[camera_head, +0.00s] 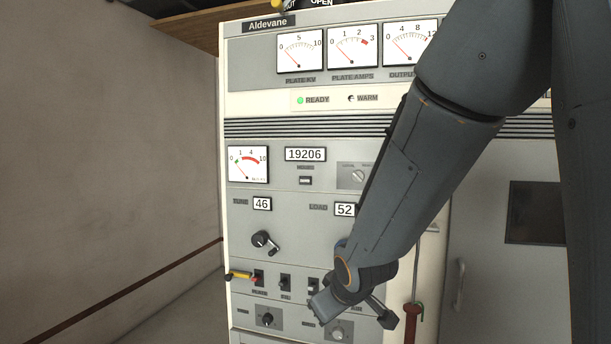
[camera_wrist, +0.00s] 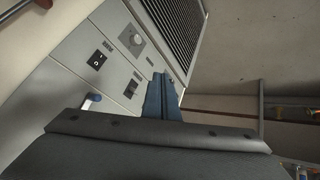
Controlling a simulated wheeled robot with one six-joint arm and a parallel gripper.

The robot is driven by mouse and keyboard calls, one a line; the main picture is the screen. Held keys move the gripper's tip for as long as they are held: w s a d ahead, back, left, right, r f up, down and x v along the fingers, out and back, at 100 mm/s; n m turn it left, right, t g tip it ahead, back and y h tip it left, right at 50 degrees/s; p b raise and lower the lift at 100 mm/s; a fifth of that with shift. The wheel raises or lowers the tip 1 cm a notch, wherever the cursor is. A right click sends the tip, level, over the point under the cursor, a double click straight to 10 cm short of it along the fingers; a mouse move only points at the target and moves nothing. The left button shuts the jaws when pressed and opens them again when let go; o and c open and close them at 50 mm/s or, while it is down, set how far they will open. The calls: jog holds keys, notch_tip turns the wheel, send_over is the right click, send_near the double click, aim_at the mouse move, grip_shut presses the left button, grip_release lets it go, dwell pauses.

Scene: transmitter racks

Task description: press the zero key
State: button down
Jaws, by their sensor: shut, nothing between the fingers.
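No label in either view reads clearly as zero. I cannot tell whether the fingertips touch the panel. My forearm hides part of the cabinet's right side.
Knobs (camera_head: 267,319) sit lower. A plain wall (camera_head: 110,150) is left of the cabinet.

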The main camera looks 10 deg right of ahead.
aim_at(304, 183)
jog(key=w+a+r+n+t+y+p, duration=0.1)
jog(key=w+a+r+n+t, duration=0.1)
jog(key=r, duration=0.6)
jog(key=w+a+r+n+t+y+p, duration=0.2)
jog(key=w+r, duration=0.3)
jog(key=r, duration=0.4)
jog(key=w+a+r+n+t+y+p, duration=0.1)
jog(key=w+a+r+n+t, duration=0.1)
jog(key=r, duration=0.7)
jog(key=shift+w+r+n+t+y, duration=0.2)
jog(key=shift+w+n+t+y, duration=0.2)
jog(key=shift+w+n+t, duration=0.7)
jog(key=shift+s, duration=0.15)
jog(key=shift+w+d+p, duration=0.2)
jog(key=shift+w+d, duration=0.55)
jog(key=shift+w, duration=0.5)
jog(key=shift+w+d+p, duration=0.25)
jog(key=shift+w+d, duration=0.5)
jog(key=shift+w, duration=0.55)
jog(key=shift+w+d+p, duration=0.2)
jog(key=shift+w+d, duration=0.55)
jog(key=shift+w, duration=0.5)
jog(key=shift+w+d, duration=0.1)
jog(key=shift+w, duration=0.05)
jog(key=shift+w+d, duration=0.1)
jog(key=shift+w, duration=0.1)
